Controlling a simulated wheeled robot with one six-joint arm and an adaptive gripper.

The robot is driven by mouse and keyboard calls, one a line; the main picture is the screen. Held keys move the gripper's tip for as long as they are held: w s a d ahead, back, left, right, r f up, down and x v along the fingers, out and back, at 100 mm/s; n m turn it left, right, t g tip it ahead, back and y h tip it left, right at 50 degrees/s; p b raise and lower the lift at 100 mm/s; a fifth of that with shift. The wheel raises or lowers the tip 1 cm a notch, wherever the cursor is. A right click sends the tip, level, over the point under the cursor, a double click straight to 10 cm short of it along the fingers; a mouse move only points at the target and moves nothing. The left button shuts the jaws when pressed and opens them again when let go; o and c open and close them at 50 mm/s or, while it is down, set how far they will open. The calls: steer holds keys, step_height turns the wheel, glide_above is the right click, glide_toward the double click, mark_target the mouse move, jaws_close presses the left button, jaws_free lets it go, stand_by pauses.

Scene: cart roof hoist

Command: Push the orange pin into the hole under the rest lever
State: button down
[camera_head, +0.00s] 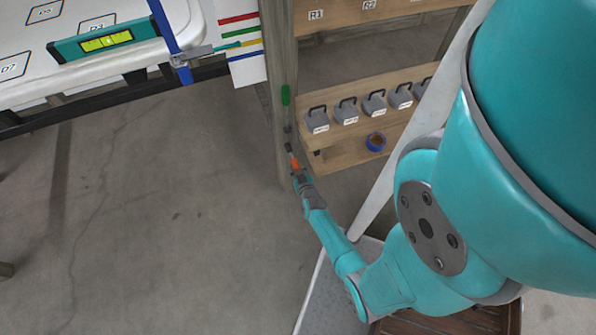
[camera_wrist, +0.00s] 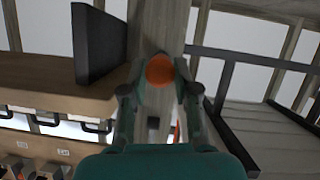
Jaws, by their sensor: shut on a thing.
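The orange pin (camera_head: 294,163) is held at the tip of my gripper (camera_head: 298,178), in front of a wooden post (camera_head: 281,130). In the wrist view the pin's round orange end (camera_wrist: 160,70) sits between the two fingers of my gripper (camera_wrist: 160,92), which are shut on it. A green-handled lever (camera_head: 285,95) is on the post above the pin; I cannot tell for sure that it is the rest lever. Small dark fittings (camera_head: 288,135) sit between the green handle and the pin. The hole is not discernible in either view.
A wooden shelf (camera_head: 330,158) right of the post holds several grey weights (camera_head: 346,111) and a blue tape roll (camera_head: 376,142). A white panel (camera_head: 30,83) with a green level (camera_head: 105,40) lies at upper left. The floor (camera_head: 170,220) left of my arm is clear.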

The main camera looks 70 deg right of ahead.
mark_target(296, 166)
steer(key=shift+w+d, duration=1.25)
steer(key=shift+d, duration=0.2)
stand_by(0.3)
steer(key=c, duration=0.8)
jaws_free()
steer(key=shift+s, duration=0.1)
steer(key=v, duration=1.2)
